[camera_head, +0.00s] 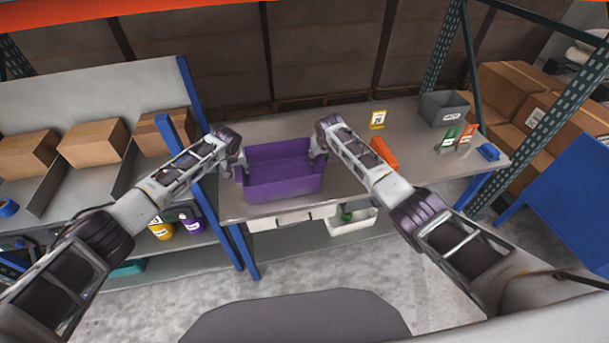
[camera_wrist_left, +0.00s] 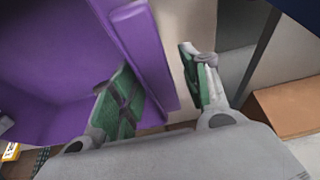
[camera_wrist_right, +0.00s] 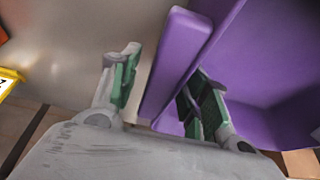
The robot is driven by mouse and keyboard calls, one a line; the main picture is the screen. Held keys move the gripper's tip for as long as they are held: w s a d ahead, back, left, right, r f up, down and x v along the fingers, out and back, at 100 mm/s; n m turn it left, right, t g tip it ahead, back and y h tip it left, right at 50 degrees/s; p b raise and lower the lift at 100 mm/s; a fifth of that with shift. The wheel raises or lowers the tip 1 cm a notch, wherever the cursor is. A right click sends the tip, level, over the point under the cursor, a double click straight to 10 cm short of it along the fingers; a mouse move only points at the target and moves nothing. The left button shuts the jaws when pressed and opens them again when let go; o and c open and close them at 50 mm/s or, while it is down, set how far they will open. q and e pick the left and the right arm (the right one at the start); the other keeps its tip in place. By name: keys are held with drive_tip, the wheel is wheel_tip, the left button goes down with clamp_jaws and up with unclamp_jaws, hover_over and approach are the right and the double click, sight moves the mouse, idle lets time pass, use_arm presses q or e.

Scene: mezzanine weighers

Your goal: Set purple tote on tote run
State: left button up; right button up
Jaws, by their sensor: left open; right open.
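The purple tote (camera_head: 282,185) stands upright on the grey table (camera_head: 350,185), near its front left. My left gripper (camera_head: 238,166) is open at the tote's left end, and in the left wrist view its fingers (camera_wrist_left: 160,92) stand on either side of the end wall. My right gripper (camera_head: 319,160) is open at the right end. In the right wrist view its fingers (camera_wrist_right: 163,92) also straddle the wall, with a gap showing on the outer side. The tote looks empty. I cannot tell which surface is the tote run.
Left of the table, a rack (camera_head: 70,185) holds cartons (camera_head: 92,142) in divided lanes. On the table are an orange block (camera_head: 384,153), a yellow sign (camera_head: 378,119), a grey bin (camera_head: 444,108) and a blue item (camera_head: 488,152). White bins (camera_head: 352,221) sit below.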

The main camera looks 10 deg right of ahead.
use_arm(q)
drive_tip(key=shift+r, duration=0.1)
drive_tip(key=v, duration=1.1)
drive_tip(key=shift+s+r, duration=0.25)
drive_tip(key=shift+r, duration=0.1)
use_arm(e)
drive_tip(key=shift+r, duration=0.15)
idle(0.5)
drive_tip(key=shift+v, duration=5.85)
drive_tip(key=shift+s, duration=0.1)
